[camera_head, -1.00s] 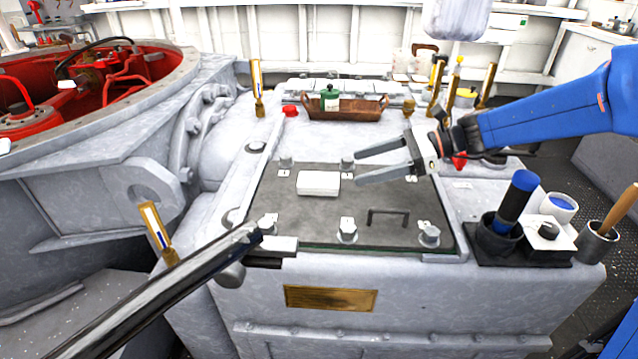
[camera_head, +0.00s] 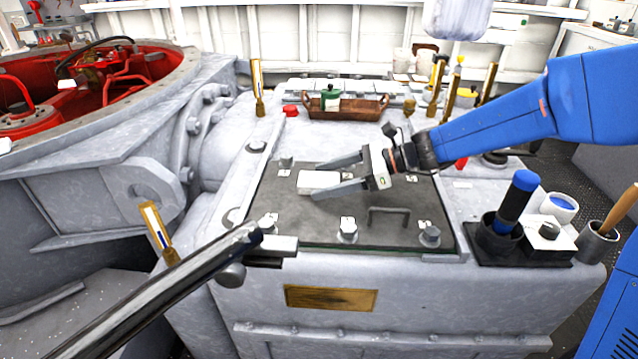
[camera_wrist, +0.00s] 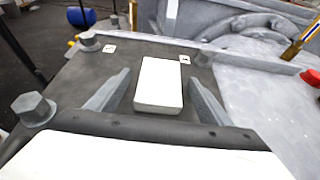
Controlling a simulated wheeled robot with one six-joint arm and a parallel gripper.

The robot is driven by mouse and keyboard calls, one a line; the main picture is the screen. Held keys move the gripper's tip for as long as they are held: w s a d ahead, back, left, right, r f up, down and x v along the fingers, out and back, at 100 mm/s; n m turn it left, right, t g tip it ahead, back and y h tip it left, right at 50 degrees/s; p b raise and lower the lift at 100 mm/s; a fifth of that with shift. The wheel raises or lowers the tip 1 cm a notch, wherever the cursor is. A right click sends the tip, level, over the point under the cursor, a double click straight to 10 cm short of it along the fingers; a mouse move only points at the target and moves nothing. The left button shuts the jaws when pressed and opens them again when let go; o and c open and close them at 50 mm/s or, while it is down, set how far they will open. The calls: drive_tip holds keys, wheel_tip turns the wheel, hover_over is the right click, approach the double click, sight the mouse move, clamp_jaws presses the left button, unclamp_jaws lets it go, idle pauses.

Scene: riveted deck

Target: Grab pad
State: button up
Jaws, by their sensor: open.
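The pad is a white rectangular block (camera_head: 318,181) lying flat on the dark bolted plate (camera_head: 290,215). In the wrist view the pad (camera_wrist: 160,84) lies between and a little beyond my two grey fingers. My gripper (camera_head: 338,177) is open and reaches in from the right, with one finger behind the pad and the other along its front right side. In the wrist view my gripper (camera_wrist: 155,92) shows a finger on each side of the pad, with gaps between. The near finger hides a little of the pad's edge in the head view.
Hex bolts (camera_head: 347,230) and a dark handle (camera_head: 389,215) stand up from the plate. A wooden tray (camera_head: 362,107) with a green bottle (camera_head: 329,97) is behind. A black holder with a blue-topped tool (camera_head: 517,199) stands at right. A black bar (camera_head: 170,290) crosses the lower left.

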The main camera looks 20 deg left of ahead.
drive_tip(key=c, duration=1.1)
